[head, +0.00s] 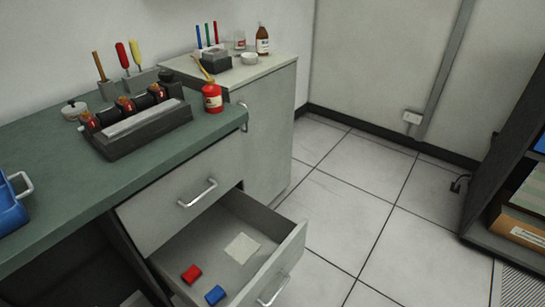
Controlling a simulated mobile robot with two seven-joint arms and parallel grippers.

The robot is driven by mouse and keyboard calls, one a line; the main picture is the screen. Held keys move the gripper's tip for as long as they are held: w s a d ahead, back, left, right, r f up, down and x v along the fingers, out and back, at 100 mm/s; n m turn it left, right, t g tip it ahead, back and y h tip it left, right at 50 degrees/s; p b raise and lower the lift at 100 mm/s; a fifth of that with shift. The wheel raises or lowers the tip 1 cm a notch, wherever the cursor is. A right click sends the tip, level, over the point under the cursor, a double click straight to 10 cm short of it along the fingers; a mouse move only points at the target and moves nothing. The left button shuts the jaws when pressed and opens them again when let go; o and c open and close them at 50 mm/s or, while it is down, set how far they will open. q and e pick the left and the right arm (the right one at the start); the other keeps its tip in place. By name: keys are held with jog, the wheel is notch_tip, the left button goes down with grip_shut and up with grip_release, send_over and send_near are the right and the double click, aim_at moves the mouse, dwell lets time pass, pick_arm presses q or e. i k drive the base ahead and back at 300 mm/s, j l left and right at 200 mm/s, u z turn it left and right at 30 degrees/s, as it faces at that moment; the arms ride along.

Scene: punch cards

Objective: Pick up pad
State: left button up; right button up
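A flat, pale square (242,248) that looks like a pad lies in the open lower drawer (215,239), toward its back right. I cannot tell for sure which of these is the pad. Neither of my grippers shows in the head view.
A closed upper drawer with a handle (198,193) sits above the open one. The green worktop (60,175) holds a dark machine (135,123), a red oil can (212,98) and a blue container (12,205). A shelf unit stands right; the tiled floor between is clear.

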aim_at(192, 276)
jog(key=u, duration=1)
